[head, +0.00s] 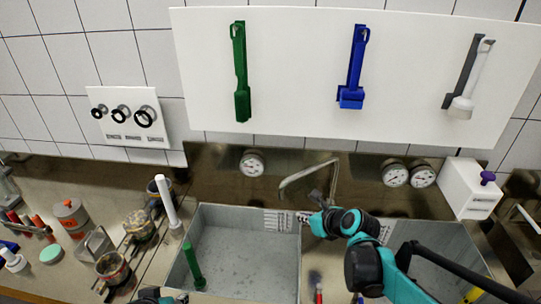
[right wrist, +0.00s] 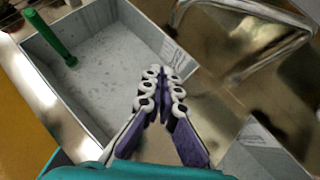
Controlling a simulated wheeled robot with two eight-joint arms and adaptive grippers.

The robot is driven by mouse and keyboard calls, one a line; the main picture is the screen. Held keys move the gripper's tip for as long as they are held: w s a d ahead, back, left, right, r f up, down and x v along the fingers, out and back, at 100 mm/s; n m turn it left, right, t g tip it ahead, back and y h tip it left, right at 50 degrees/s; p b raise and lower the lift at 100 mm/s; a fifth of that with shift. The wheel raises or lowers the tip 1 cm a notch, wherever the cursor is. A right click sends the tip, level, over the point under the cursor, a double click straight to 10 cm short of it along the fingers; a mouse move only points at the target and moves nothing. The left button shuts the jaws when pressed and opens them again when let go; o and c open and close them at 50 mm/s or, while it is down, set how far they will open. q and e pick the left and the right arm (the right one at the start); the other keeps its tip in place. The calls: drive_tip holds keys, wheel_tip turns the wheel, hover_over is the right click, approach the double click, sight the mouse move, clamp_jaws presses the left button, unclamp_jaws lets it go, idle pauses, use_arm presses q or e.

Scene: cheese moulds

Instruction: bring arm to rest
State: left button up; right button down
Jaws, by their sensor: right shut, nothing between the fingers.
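My right gripper (head: 308,217) is above the divider between the two grey sinks, near the bent metal tap. In the right wrist view its white-and-purple fingers (right wrist: 162,75) are closed together with nothing between them. My right arm comes in from the lower right in the head view. Only a small teal and black part, perhaps of my left arm, shows at the bottom edge, and no left fingers are visible.
The left sink (head: 205,212) holds an upright green brush (head: 194,267). The tap (head: 305,176) arches behind my right gripper. A white box (head: 466,190) with a purple knob stands at right. Pots and a red-lidded jar (head: 71,214) crowd the left counter.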

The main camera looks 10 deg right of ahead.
drive_tip(key=s+f+n+g+h+b, duration=0.1)
drive_tip(key=s+f+n+b, duration=0.3)
drive_tip(key=n, duration=0.6)
drive_tip(key=s+a+f+n+h+b, duration=0.1)
drive_tip(key=s+f+n+b, duration=0.2)
drive_tip(key=s+n, duration=0.6)
drive_tip(key=s+f+n+g+h+b, duration=0.1)
drive_tip(key=s+f+n+b, duration=0.3)
drive_tip(key=n, duration=0.8)
drive_tip(key=s+f, duration=0.1)
drive_tip(key=s, duration=0.1)
drive_tip(key=shift+s+a+f+n+g+h+b, duration=0.2)
drive_tip(key=shift+s+n+g+h+b, duration=0.1)
drive_tip(key=shift+s+n+b, duration=0.1)
